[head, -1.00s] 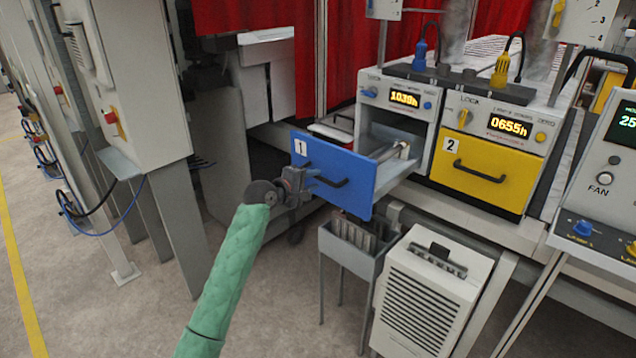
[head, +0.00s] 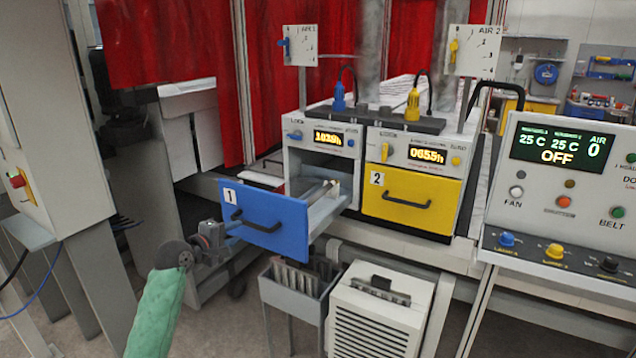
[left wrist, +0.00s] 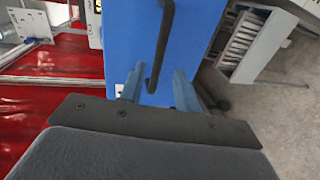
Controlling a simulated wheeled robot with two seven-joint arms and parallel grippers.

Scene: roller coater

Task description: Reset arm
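My left gripper (head: 236,242) is in front of the blue drawer (head: 268,238) marked 1, just below the left end of its dark handle (head: 258,224). The drawer is pulled out, with light rod-like parts inside. In the left wrist view, the two bluish fingers (left wrist: 156,84) are spread apart, and the handle's bent end (left wrist: 152,84) shows between them against the blue front. I see no grip on the handle; how far the fingertips are from it is hard to tell. My right gripper is not in view.
The yellow drawer (head: 412,208) marked 2 is shut. Below stand a grey bin (head: 296,292) with metal plates and a white vented unit (head: 378,318). A control panel (head: 560,190) is at right. A grey cabinet (head: 60,130) stands at left. Red curtains (head: 160,45) hang behind.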

